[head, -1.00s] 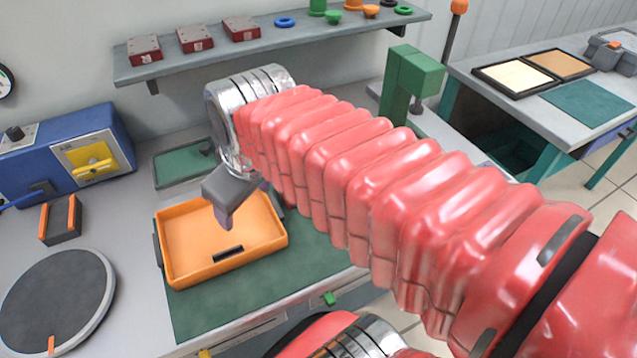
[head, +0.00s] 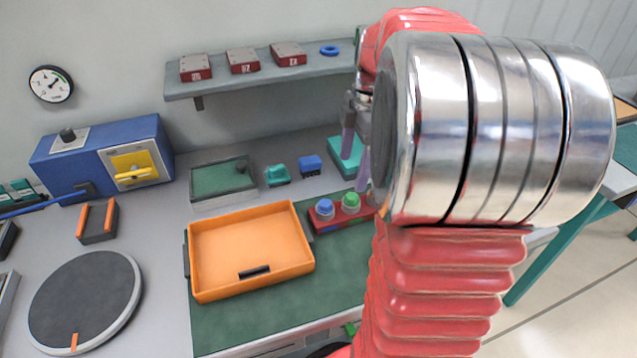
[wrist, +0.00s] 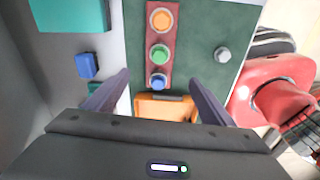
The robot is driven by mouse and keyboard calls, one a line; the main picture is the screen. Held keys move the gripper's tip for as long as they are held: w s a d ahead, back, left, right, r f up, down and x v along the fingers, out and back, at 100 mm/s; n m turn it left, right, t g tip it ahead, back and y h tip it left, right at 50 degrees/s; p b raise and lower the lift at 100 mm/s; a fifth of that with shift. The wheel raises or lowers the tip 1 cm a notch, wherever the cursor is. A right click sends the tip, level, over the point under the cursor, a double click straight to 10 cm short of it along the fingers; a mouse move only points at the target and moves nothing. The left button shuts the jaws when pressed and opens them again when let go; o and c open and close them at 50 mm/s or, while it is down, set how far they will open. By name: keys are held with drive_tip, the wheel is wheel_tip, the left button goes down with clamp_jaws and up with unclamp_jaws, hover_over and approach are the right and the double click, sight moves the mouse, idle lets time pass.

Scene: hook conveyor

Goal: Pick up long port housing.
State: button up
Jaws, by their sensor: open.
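My gripper (head: 355,168) is open and empty, partly hidden behind my wrist in the head view. In the wrist view its two fingers (wrist: 158,79) point at the bench, apart. No part is clearly marked as the long port housing. A small blue block (head: 310,165) and a small teal block (head: 277,175) lie on the grey bench, left of my gripper. In the wrist view the blue block (wrist: 86,65) lies left of the fingers, and the teal one (wrist: 95,88) is mostly hidden by the left finger.
A red strip (wrist: 150,70) with blue, green and orange round knobs lies on the green mat (head: 240,322), between the fingers in the wrist view. An orange tray (head: 190,270) is beside it. A teal box (head: 346,150) stands behind. A shelf (head: 215,85) overhangs the back.

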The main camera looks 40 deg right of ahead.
sight(351, 205)
drive_tip(key=shift+d+f+n, duration=0.25)
drive_tip(key=shift+d+n, duration=0.05)
drive_tip(key=shift+d, duration=0.3)
drive_tip(key=shift+d+f+n, duration=0.2)
drive_tip(key=shift+d+n, duration=0.1)
drive_tip(key=shift+d, duration=0.3)
drive_tip(key=shift+f, duration=0.1)
drive_tip(key=f, duration=0.5)
drive_tip(key=a+f, duration=0.1)
drive_tip(key=f, duration=0.2)
drive_tip(key=shift+w+f, duration=0.1)
drive_tip(key=shift+f, duration=0.05)
drive_tip(key=shift+f, duration=0.15)
drive_tip(key=shift+w+a+f, duration=0.1)
drive_tip(key=shift+a+f, duration=0.1)
drive_tip(key=shift+f, duration=1.05)
drive_tip(key=shift+a+f, duration=0.2)
drive_tip(key=shift+f, duration=1)
drive_tip(key=shift+c, duration=0.7)
